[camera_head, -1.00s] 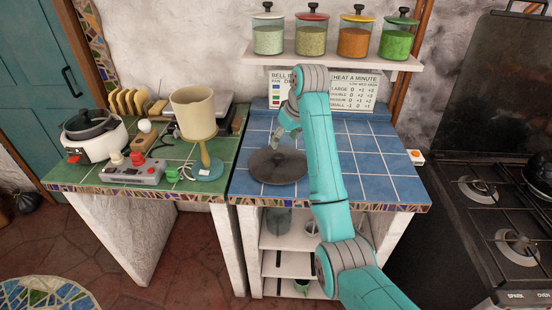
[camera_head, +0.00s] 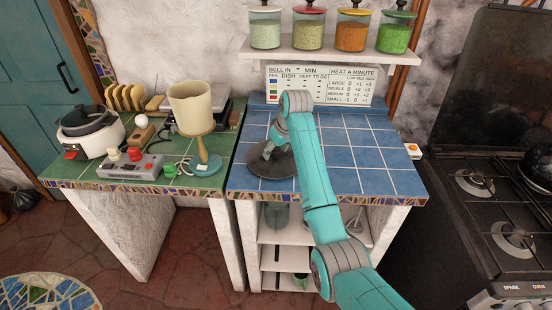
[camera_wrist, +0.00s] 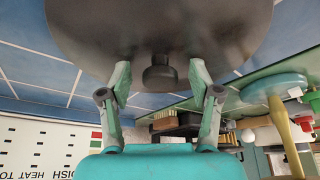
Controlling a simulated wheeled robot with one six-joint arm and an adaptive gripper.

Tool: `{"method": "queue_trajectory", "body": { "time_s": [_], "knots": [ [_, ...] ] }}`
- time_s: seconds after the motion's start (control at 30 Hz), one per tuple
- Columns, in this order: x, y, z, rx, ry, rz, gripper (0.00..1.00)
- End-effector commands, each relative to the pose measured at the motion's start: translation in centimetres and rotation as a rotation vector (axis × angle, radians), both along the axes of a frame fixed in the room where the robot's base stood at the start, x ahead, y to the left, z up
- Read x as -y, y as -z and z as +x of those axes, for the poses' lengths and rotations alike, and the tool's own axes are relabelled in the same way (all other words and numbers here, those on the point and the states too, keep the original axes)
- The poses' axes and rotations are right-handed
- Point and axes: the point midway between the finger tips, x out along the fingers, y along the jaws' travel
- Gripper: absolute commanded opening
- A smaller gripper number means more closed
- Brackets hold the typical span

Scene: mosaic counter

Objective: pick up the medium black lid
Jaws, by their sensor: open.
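The black lid (camera_head: 262,184) is a dark, round, flat disc. It lies on the blue-tiled counter (camera_head: 345,178), near its front left. The fingers stand apart from the knob on both sides and hold nothing. My arm hides part of the lid's right side in the head view.
A shelf (camera_head: 330,52) with jars hangs behind. The blue tiles right of my arm are clear.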

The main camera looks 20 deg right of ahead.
Motion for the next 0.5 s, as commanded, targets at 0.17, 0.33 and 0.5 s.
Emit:
{"method": "queue_trajectory", "body": {
  "time_s": [0.17,0.33,0.5],
  "knots": [
    [-0.01,0.00,0.00,0.000,0.000,0.000,0.58],
    [-0.02,0.00,-0.01,0.000,0.000,0.000,0.16],
    [-0.01,-0.04,0.00,0.001,0.000,0.000,0.00]
  ]
}}
